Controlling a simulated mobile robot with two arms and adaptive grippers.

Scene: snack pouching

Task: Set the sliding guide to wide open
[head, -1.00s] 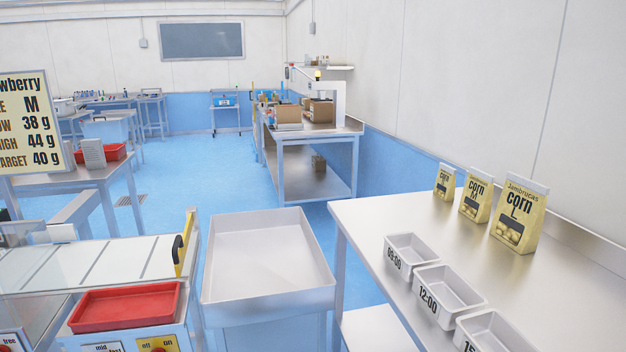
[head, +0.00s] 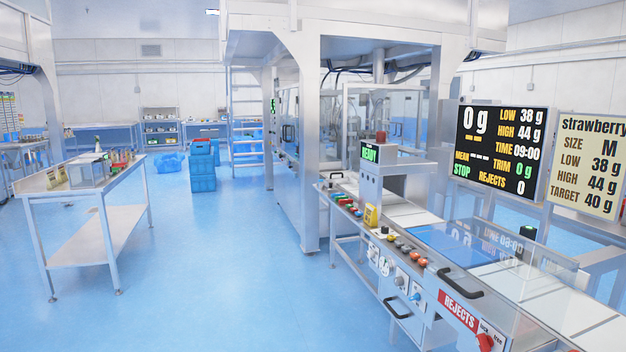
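I cannot pick out a sliding guide for certain in the head view. The conveyor line (head: 414,219) runs from the packing machine at the middle toward the lower right. Its front panel carries coloured buttons, knobs and black handles. A small yellow piece (head: 372,216) stands on the line's front edge, below a grey post with a green READY screen (head: 369,154). A clear cover lies over the nearer belt. A red REJECTS label (head: 459,309) and a red knob (head: 485,342) are at the lower right. Neither of my grippers is in view.
A black weight display (head: 499,150) and a cream strawberry size M board (head: 588,165) stand behind the line. A steel table (head: 104,182) with small items is at the left. Blue crates (head: 202,165) stand farther back. The blue floor between table and line is clear.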

